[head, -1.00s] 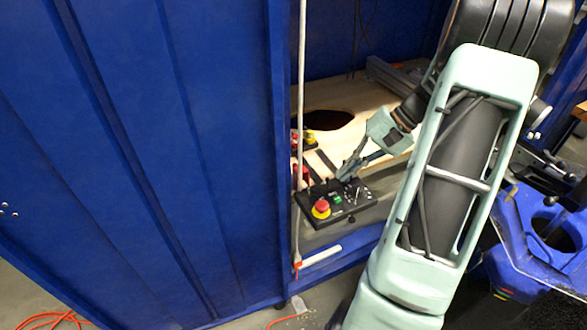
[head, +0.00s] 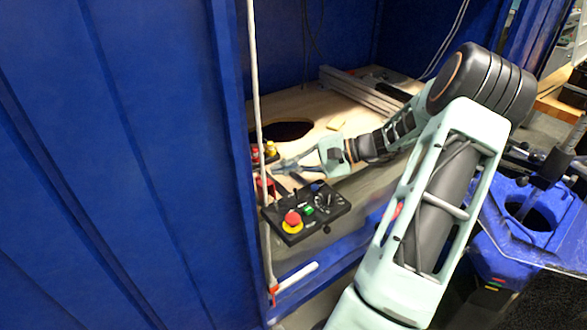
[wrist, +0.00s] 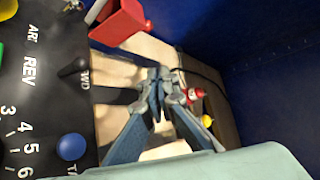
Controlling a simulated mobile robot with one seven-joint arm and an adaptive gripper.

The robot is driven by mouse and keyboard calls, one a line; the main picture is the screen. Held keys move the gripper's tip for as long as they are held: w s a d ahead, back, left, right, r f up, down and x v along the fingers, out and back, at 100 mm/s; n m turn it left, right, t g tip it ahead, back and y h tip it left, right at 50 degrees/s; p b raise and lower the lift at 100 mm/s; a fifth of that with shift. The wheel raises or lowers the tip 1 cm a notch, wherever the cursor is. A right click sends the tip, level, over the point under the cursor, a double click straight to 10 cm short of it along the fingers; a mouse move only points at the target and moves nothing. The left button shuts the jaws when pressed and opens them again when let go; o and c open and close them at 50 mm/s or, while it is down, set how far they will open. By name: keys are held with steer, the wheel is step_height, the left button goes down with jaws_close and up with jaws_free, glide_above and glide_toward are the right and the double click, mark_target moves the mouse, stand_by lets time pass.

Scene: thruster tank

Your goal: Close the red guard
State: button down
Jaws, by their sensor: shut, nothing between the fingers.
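The red guard (wrist: 120,22) shows at the top of the wrist view, a red box-like cover sticking out past the edge of the black control panel (wrist: 45,105). It looks tipped up. In the head view the guard (head: 263,188) is a small red patch behind the pale pole, at the panel's far left corner. My gripper (wrist: 158,78) is shut and empty, its fingertips together beyond the panel's edge, apart from the guard. In the head view my gripper (head: 277,165) is beside the guard, just behind the panel.
The panel carries a red emergency button (head: 292,219), a blue knob (wrist: 71,147) and a black toggle (wrist: 74,68). A pale pole (head: 258,120) and blue wall (head: 150,150) stand left.

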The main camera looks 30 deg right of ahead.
steer(key=x, duration=0.4)
steer(key=shift+f+b, duration=0.2)
steer(key=shift+b, duration=0.2)
steer(key=shift+s+a+r, duration=0.25)
steer(key=shift+s+r, duration=0.1)
steer(key=shift+s, duration=0.15)
steer(key=shift+s+a+r, duration=0.2)
steer(key=shift+s+r, duration=0.15)
steer(key=shift+s, duration=0.2)
steer(key=shift+s+a+r, duration=0.4)
steer(key=shift+s, duration=0.2)
